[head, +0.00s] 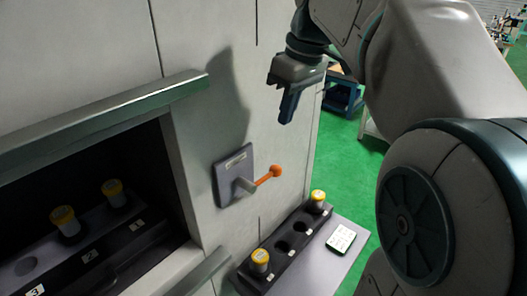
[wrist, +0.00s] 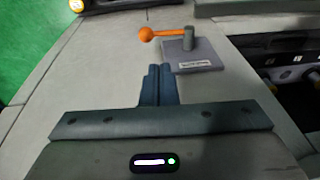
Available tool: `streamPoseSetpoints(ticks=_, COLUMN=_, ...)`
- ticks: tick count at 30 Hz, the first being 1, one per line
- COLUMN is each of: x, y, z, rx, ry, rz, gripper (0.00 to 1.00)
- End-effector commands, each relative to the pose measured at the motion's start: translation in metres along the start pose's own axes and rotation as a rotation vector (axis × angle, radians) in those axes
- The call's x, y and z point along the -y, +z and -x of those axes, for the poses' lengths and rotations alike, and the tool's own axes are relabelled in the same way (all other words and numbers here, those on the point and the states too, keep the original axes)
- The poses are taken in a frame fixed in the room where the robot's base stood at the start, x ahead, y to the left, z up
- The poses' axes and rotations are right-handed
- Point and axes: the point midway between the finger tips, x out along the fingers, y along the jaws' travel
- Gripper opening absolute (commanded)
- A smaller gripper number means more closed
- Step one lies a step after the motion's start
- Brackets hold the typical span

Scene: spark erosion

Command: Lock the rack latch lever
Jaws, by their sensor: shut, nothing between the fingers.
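The rack latch lever (head: 269,176) has an orange arm with a ball end, on a metal pivot on a dark grey labelled plate (head: 233,172) fixed to the machine's pale front. In the head view the arm points right and slightly up from the pivot. In the wrist view the lever (wrist: 163,33) points left from its pivot, with the plate (wrist: 195,57) below it. My gripper (head: 287,115) is shut and empty, above and to the right of the lever, apart from it. In the wrist view my gripper's fingertips (wrist: 159,70) are together, just below the lever in the picture.
Left of the plate is an open bay holding a rack (head: 95,225) with yellow-capped holders. Below the lever, a shelf (head: 318,262) carries a dark rack with two yellow-capped holders (head: 259,262) and a small white keypad-like item (head: 341,238). A metal bar (head: 110,115) juts out above the bay.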

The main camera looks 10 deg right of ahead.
Motion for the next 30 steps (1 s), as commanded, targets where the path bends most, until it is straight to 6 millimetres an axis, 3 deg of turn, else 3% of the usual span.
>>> streamPoseSetpoints(ticks=9, x=0.000, y=0.000, z=-0.001, rx=0.000, ry=0.000, rz=-0.001, gripper=0.00)
streamPoseSetpoints(ticks=14, x=0.000, y=0.000, z=-0.011, rx=0.001, ry=-0.001, rz=-0.001, gripper=0.00)
streamPoseSetpoints(ticks=30, x=0.000, y=0.001, z=-0.112, rx=0.004, ry=-0.003, rz=-0.002, gripper=0.00)
